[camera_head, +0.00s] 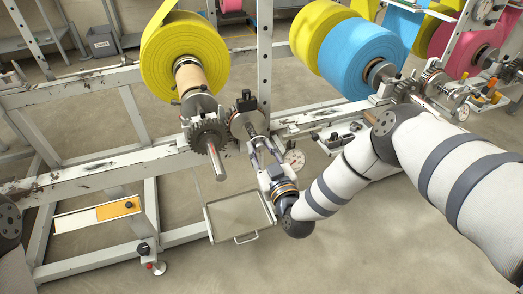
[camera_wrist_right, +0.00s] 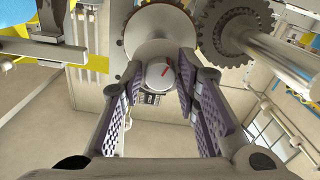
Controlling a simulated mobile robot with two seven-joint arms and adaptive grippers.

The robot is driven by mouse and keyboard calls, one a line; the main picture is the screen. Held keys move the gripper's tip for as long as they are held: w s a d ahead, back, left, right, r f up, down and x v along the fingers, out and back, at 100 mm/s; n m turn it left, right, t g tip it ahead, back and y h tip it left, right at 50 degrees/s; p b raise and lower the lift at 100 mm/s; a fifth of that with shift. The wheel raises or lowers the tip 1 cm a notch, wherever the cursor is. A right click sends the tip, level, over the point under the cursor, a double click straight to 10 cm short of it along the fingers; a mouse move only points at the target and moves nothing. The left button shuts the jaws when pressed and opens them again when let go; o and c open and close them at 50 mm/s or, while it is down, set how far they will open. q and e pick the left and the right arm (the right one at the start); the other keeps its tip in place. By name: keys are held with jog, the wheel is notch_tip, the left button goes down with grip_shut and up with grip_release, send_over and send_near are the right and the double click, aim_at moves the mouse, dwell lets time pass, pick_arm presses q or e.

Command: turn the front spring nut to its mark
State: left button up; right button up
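In the right wrist view a round pale grey nut (camera_wrist_right: 158,76) with a red line on its face sits at the end of a larger round grey hub (camera_wrist_right: 157,25). In the head view my right gripper (camera_head: 262,150) points up toward the spindle assembly below the yellow roll. The nut is too small to make out there. My left gripper is out of view.
A toothed gear (camera_wrist_right: 240,32) and a shaft (camera_head: 217,160) are close beside the gripper. A yellow roll (camera_head: 160,58) hangs behind, a blue roll (camera_head: 350,58) to the right.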

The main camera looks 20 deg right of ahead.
grip_shut()
